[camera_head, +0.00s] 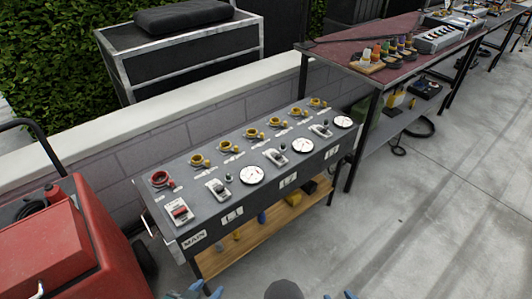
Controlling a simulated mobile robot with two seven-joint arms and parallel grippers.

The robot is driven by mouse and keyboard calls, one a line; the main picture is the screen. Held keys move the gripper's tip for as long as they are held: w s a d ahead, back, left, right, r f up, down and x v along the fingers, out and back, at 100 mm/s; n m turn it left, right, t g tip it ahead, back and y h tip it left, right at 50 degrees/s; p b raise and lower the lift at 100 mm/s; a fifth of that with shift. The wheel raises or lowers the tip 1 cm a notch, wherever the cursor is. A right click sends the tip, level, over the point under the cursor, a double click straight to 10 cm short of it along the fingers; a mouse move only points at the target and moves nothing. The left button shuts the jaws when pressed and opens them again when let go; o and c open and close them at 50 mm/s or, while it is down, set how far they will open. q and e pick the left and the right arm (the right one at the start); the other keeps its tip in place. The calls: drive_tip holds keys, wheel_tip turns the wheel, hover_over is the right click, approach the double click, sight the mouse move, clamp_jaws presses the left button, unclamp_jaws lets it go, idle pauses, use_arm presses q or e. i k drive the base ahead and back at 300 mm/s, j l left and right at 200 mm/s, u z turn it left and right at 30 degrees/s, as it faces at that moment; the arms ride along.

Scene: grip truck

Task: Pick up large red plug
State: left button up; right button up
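A red plug-like part (54,193) stands on top of the red machine (98,215) at the left. I cannot tell for sure whether it is the large red plug. A round red socket (161,179) sits at the near left end of the grey panel table (205,179). My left gripper (194,292) shows only as blue tips at the bottom edge, in front of the panel table's near leg. My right gripper (342,296) shows as small blue tips at the bottom edge, over bare floor. Both are mostly cut off, and nothing is seen held.
The panel table carries yellow sockets (196,160), white dials (252,175) and switches, with a wooden shelf (235,257) below. A low wall (150,130) runs behind it. A second table (345,50) stands at the back right. The concrete floor (430,220) at right is clear.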

sight(54, 194)
drive_tip(key=u, duration=1.75)
